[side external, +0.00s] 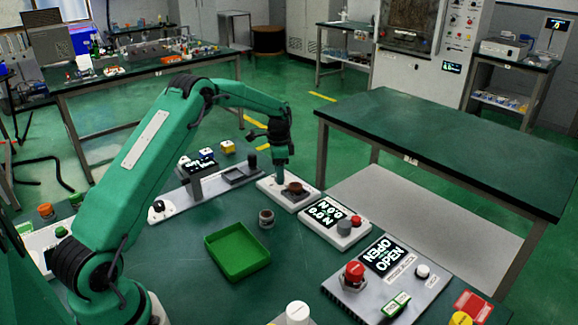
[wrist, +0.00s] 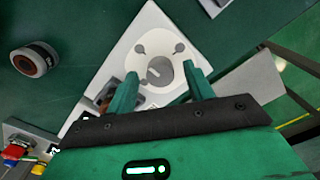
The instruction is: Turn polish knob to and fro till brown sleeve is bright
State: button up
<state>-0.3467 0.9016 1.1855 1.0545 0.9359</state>
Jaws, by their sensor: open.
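My gripper (side external: 282,177) points down over a white panel (side external: 268,187) in the side view. In the wrist view my gripper (wrist: 163,88) is open, with its green fingers apart on either side of a grey knob (wrist: 158,72) set in a pale round plate. I cannot tell whether the fingers touch the knob. A brown round piece, seemingly the brown sleeve (side external: 295,187), sits in a dark holder on the same panel. A bit of brown (wrist: 104,91) shows beside the left finger in the wrist view, mostly hidden. The sleeve looks dull brown.
A grey and brown cylinder (side external: 266,218) stands on the bench behind a green tray (side external: 237,255); it also shows in the wrist view (wrist: 35,60). A panel with a lit display (side external: 326,211) is right of my gripper. An OPEN panel (side external: 383,256) stands nearer.

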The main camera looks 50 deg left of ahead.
jog(key=shift+f, duration=0.2)
jog(key=shift+c, duration=0.2)
jog(key=c, duration=0.9)
jog(key=shift+c, duration=0.2)
jog(key=shift+n, duration=0.4)
jog(key=n, duration=0.5)
jog(key=shift+r+n, duration=0.1)
jog(key=shift+n, duration=0.3)
jog(key=n, duration=0.6)
jog(key=shift+w, duration=0.1)
